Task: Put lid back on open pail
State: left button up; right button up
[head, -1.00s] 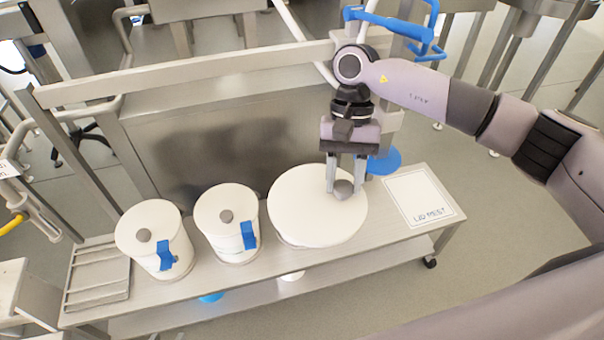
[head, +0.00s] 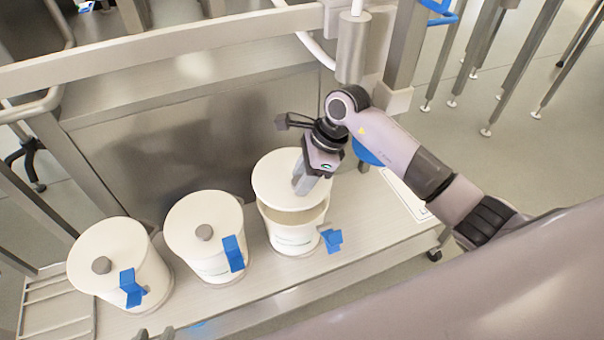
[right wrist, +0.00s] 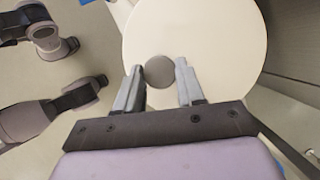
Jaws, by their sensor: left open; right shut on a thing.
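The open pail (head: 293,238) stands at the right of a row of three white pails on the bench. Its front rim and part of its inside show. The round white lid (head: 272,178) is over the pail, covering its back part in the head view; I cannot tell whether it touches the rim. My right gripper (head: 304,186) is shut on the lid's grey knob. In the right wrist view the fingers (right wrist: 161,78) stand on both sides of the knob, with the lid (right wrist: 200,35) beyond. Only the fingertips of my left gripper (head: 153,334) show, open and empty, at the bottom edge.
Two pails with lids on, the left one (head: 120,270) and the middle one (head: 207,240), stand close by. Each pail has a blue tag; the open pail's tag (head: 332,240) sticks out at front right. A white mat (head: 405,195) lies right of the open pail. A steel rail runs behind.

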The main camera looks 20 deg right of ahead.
jog(key=shift+f+b, duration=2.1)
jog(key=shift+f, duration=0.8)
jog(key=shift+f+b, duration=0.15)
jog(key=shift+b, duration=0.25)
jog(key=o, duration=1.6)
jog(key=shift+o, duration=0.2)
